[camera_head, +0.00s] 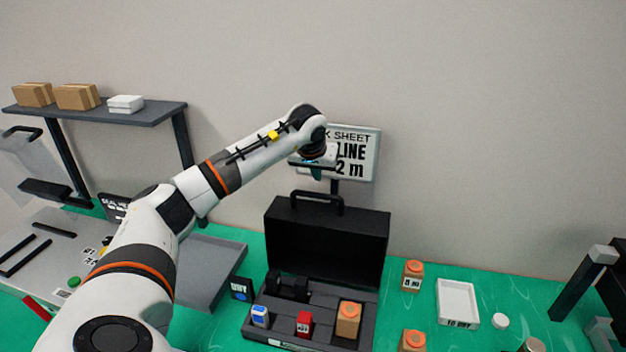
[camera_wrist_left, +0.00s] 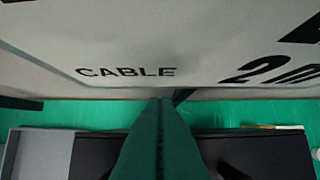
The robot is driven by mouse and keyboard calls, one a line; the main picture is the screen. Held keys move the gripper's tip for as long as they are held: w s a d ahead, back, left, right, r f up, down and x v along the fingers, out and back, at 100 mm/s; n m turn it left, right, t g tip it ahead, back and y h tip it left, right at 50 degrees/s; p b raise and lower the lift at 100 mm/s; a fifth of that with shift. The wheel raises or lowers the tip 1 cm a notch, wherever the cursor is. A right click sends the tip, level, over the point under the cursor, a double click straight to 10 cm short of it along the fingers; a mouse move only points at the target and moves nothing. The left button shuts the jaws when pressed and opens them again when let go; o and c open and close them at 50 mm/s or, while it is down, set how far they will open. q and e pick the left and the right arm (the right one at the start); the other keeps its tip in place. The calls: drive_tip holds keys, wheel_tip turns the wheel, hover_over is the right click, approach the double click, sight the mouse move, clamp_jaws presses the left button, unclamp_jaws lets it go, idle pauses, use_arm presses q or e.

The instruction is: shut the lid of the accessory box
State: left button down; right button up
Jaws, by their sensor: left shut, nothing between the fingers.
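The accessory box is a dark case with its lid (camera_head: 325,243) standing open, upright at the back, a handle on its top edge. Its base (camera_head: 262,336) holds a blue item, a red item, an orange-capped item and a dark item. My left gripper (camera_head: 316,174) is shut and empty, above the lid's top edge and in front of the sign. In the left wrist view, the closed fingers (camera_wrist_left: 160,102) point toward the sign's lower edge, with dark parts of the box (camera_wrist_left: 260,150) beyond them. My right gripper is not in view.
The sign (camera_head: 357,158) stands just behind the lid. A grey tray (camera_head: 215,262) lies left of the box. Orange-capped containers (camera_head: 412,275), a white tray (camera_head: 458,302) and a white disc (camera_head: 501,321) stand to the right. A shelf (camera_head: 150,112) with boxes is at the left.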

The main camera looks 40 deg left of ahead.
sight(312, 207)
use_arm(q)
drive_tip(key=shift+s+d+f+p, duration=0.1)
drive_tip(key=shift+s+d+p, duration=0.15)
drive_tip(key=shift+s, duration=0.35)
drive_tip(key=shift+s+d+f+p, duration=0.15)
drive_tip(key=shift+s+d, duration=0.25)
drive_tip(key=shift+s, duration=0.2)
drive_tip(key=shift+s+d+f+p, duration=0.15)
drive_tip(key=shift+s+d, duration=0.15)
drive_tip(key=shift+s, duration=0.3)
drive_tip(key=shift+w, duration=0.1)
